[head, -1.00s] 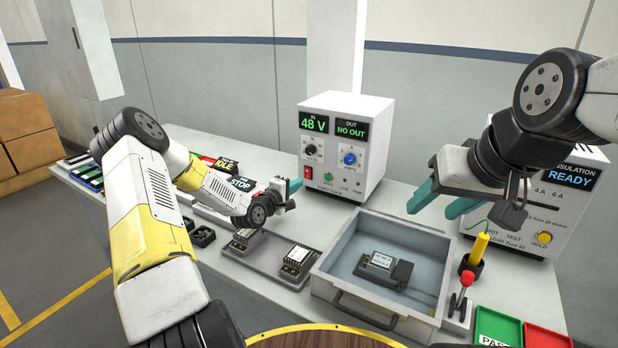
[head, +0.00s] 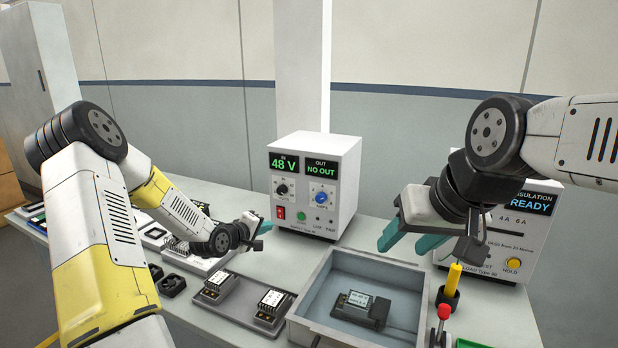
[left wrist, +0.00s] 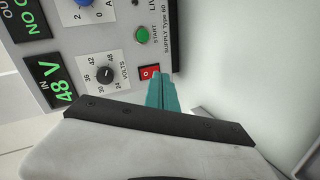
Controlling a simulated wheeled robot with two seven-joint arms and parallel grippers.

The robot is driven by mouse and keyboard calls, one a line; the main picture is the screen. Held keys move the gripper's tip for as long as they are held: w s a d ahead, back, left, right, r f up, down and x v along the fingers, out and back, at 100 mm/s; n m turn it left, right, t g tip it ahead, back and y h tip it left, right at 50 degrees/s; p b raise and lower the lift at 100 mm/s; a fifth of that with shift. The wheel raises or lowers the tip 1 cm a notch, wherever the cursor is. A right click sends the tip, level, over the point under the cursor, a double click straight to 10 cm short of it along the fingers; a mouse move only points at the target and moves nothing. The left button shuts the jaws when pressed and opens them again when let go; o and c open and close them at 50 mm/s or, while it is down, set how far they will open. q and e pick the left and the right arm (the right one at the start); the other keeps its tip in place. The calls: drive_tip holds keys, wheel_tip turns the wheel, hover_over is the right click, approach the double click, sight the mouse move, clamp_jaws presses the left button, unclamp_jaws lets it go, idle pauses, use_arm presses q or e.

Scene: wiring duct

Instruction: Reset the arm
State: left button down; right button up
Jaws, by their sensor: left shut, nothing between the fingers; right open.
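My left gripper (head: 256,226) is at the front left of the white 48 V power supply (head: 314,180), above the table. In the left wrist view its teal fingers (left wrist: 161,97) are shut and empty, and their tips overlap the red switch (left wrist: 149,72) in the picture; I cannot tell whether they touch it. My right gripper (head: 412,242) is open and empty, above the back right of the grey tray and in front of the insulation tester (head: 510,235).
A grey tray (head: 378,262) on the table holds a black device with a label (head: 358,305). Two modules sit on a dark rack (head: 238,307) to its left. A yellow-handled tool (head: 453,280) and a red-topped lever (head: 443,312) stand right of the tray.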

use_arm(q)
drive_tip(key=s+a+r+m+g+y, duration=0.1)
drive_tip(key=s+r+m+g+y, duration=0.5)
drive_tip(key=s+r, duration=0.9)
drive_tip(key=s+d+r+m+h, duration=0.1)
drive_tip(key=s+r+m, duration=0.1)
drive_tip(key=s, duration=0.9)
drive_tip(key=s+d+r+m+h, duration=0.1)
drive_tip(key=s+r, duration=0.3)
drive_tip(key=s, duration=0.7)
drive_tip(key=shift+s+d+r+m+h, duration=0.2)
drive_tip(key=shift+s+d+m+h, duration=0.15)
drive_tip(key=shift+m, duration=0.25)
